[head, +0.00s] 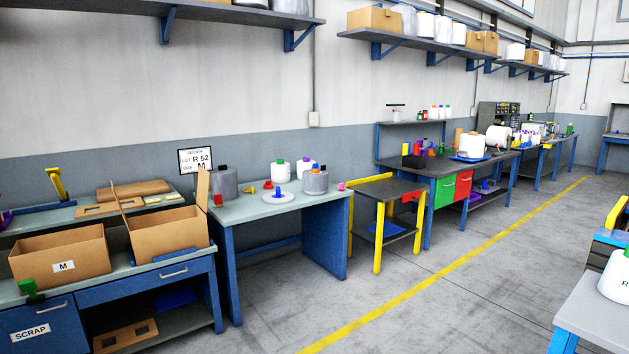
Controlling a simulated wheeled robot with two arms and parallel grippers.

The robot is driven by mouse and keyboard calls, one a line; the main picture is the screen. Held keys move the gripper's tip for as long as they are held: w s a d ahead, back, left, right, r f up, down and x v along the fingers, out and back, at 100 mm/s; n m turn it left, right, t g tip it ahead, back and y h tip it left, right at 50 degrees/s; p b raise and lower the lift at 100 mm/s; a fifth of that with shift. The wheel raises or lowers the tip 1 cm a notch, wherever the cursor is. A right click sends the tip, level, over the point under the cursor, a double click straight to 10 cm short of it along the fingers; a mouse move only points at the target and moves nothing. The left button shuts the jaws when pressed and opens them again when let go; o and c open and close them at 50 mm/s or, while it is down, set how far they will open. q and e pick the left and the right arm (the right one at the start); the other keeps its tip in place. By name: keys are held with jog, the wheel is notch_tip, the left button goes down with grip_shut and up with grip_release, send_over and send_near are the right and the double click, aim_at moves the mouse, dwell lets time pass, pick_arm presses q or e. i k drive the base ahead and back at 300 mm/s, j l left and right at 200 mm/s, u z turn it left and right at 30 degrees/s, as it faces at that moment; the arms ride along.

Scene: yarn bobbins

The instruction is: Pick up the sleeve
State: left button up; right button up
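I cannot make out for sure which thing is the sleeve. Flat brown cardboard pieces (136,188) lie on the back part of the left bench. Grey and white bobbins stand on the light green-topped table (263,214); a grey bobbin (225,184) is at its back left, a white one (281,172) further right, and another grey one (316,181) near its front right. Neither of my grippers shows in the head view.
Two open cardboard boxes (62,256) (168,233) stand on the blue left bench. A sign (196,160) reads R 52, M. A yellow-legged table (386,190) and further benches run to the right. The floor (400,300) is clear. A white bobbin (615,278) stands far right.

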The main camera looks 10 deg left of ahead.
aim_at(312, 182)
jog(key=i, duration=2.85)
jog(key=i+u, duration=0.1)
jog(key=i, duration=0.4)
jog(key=i+l+u, duration=0.1)
jog(key=i, duration=0.4)
jog(key=i+l+u, duration=0.1)
jog(key=i, duration=0.35)
jog(key=i+l, duration=0.3)
jog(key=i, duration=0.2)
jog(key=u, duration=0.05)
